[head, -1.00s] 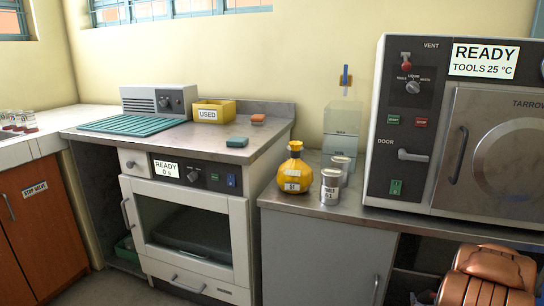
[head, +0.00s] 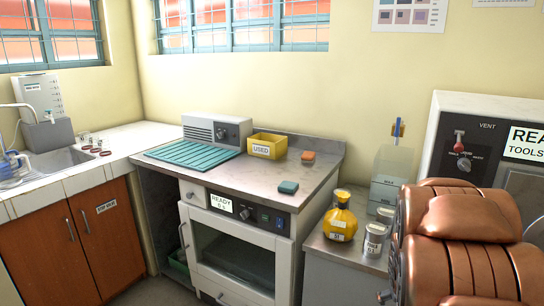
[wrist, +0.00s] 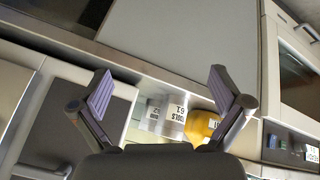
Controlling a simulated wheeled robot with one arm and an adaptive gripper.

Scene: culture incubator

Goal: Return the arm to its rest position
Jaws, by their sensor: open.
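My gripper (wrist: 160,95) shows in the wrist view with its two fingers spread wide apart and nothing between them. Beyond the fingers, apart from them, are a silver labelled canister (wrist: 174,112) and a yellow labelled flask (wrist: 203,125). In the head view my copper-coloured arm (head: 465,235) fills the lower right and covers part of the grey machine there. The gripper itself does not show in the head view.
The yellow flask (head: 340,222), silver canister (head: 374,240) and a clear container (head: 390,175) stand on the right counter. Left are a white-fronted cabinet (head: 240,255), a yellow USED bin (head: 267,146), a teal ribbed mat (head: 192,154) and a sink (head: 55,160).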

